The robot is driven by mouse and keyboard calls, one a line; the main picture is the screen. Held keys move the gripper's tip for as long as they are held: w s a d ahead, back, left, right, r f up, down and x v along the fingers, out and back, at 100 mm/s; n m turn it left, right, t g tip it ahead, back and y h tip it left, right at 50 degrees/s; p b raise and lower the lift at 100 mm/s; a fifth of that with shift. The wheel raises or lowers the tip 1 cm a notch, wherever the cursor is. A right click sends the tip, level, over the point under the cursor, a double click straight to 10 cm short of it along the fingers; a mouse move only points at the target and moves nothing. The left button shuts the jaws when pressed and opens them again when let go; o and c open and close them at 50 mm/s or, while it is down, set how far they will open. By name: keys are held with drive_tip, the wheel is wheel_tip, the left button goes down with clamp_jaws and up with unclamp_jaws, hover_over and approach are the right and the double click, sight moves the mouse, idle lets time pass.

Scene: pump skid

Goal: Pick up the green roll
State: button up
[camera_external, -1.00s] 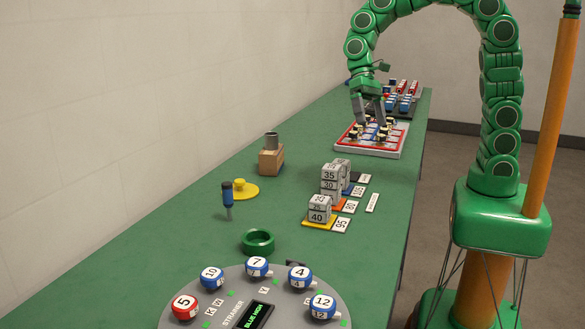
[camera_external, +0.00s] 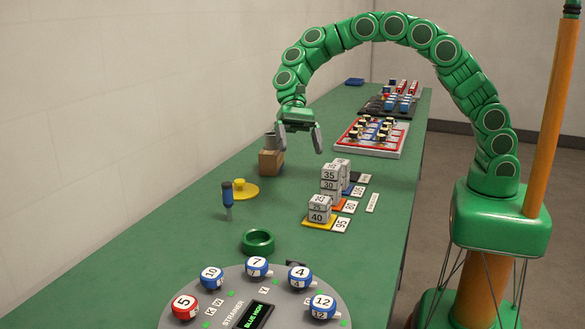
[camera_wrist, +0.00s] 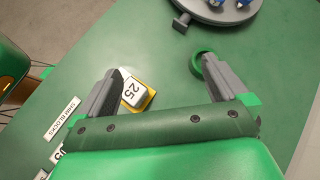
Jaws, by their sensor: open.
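The green roll (camera_external: 258,242) lies flat on the green bench, a short ring with a hollow middle, just behind the round grey dial plate. In the wrist view the green roll (camera_wrist: 196,66) shows near the tip of the right finger, which partly covers it. My gripper (camera_external: 301,143) is open and empty, high above the bench, farther back than the roll. In the wrist view my gripper (camera_wrist: 160,75) has its fingers wide apart.
Stacked numbered blocks (camera_external: 330,180) stand right of the roll. A blue-handled tool (camera_external: 227,197) stands upright to its left, near a yellow disc (camera_external: 243,190). A wooden block (camera_external: 270,162) is farther back. The dial plate (camera_external: 225,280) with numbered knobs lies in front.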

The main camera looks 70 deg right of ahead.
drive_tip(key=w+a+f+m+g+y, duration=0.1)
drive_tip(key=w+a+f+m+y, duration=0.2)
drive_tip(key=w+a+f, duration=0.7)
approach(259, 250)
drive_tip(key=shift+w+d+f+g, duration=0.15)
drive_tip(key=shift+w+d+g, duration=0.25)
drive_tip(key=shift+w+d, duration=0.25)
drive_tip(key=shift+s+a+f, duration=0.5)
drive_tip(key=shift+f, duration=0.1)
drive_tip(key=shift+x, duration=3)
drive_tip(key=c, duration=0.8)
